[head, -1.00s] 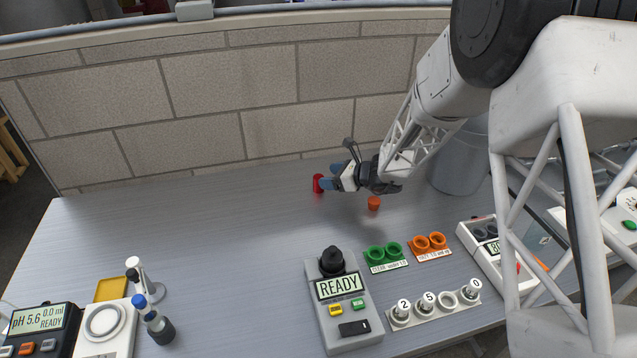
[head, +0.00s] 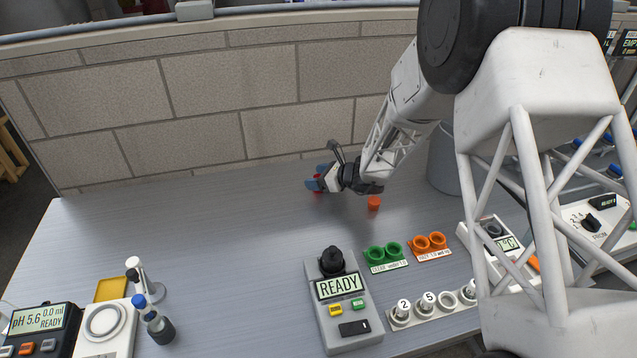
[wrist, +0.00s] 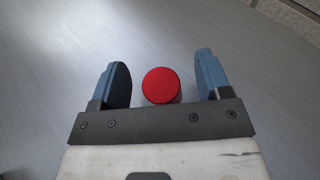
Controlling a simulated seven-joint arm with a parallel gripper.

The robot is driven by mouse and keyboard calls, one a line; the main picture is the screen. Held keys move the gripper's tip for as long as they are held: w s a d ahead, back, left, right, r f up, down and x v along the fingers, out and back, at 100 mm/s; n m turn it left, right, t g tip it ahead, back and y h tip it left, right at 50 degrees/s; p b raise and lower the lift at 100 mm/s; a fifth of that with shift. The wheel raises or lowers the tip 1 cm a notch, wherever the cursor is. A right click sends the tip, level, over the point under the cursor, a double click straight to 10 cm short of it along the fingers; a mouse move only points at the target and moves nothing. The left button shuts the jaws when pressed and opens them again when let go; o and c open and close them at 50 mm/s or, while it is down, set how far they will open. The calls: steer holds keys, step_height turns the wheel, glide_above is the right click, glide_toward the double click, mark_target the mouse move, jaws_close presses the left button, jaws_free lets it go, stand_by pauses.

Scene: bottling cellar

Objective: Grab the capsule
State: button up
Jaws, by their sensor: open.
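The red capsule (wrist: 161,86) stands on the grey table between the two blue fingers of my gripper (wrist: 163,82) in the wrist view. A gap shows on each side of it, so neither finger touches it there. In the head view my gripper (head: 313,184) is low over the back of the table, and only a little of the red capsule (head: 318,189) shows past the fingers. My gripper is open. The head view hides most of the capsule behind the fingers.
A small orange cap (head: 374,203) stands right of my gripper, near a grey bin (head: 443,165). Green rings (head: 383,252) and orange rings (head: 430,242) sit nearer the front, with a READY device (head: 343,300). The table's left middle is clear. A block wall (head: 200,100) runs behind.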

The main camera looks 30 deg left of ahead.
stand_by(0.4)
steer(key=c, duration=0.7)
steer(key=shift+r, duration=0.15)
steer(key=shift+r, duration=1.4)
steer(key=shift+s+d+r, duration=0.15)
steer(key=shift+r, duration=0.15)
steer(key=s+d, duration=0.3)
steer(key=s+d+r, duration=0.1)
steer(key=s+d, duration=0.6)
steer(key=s, duration=0.1)
steer(key=shift+s+d+r, duration=0.2)
steer(key=shift+d, duration=0.1)
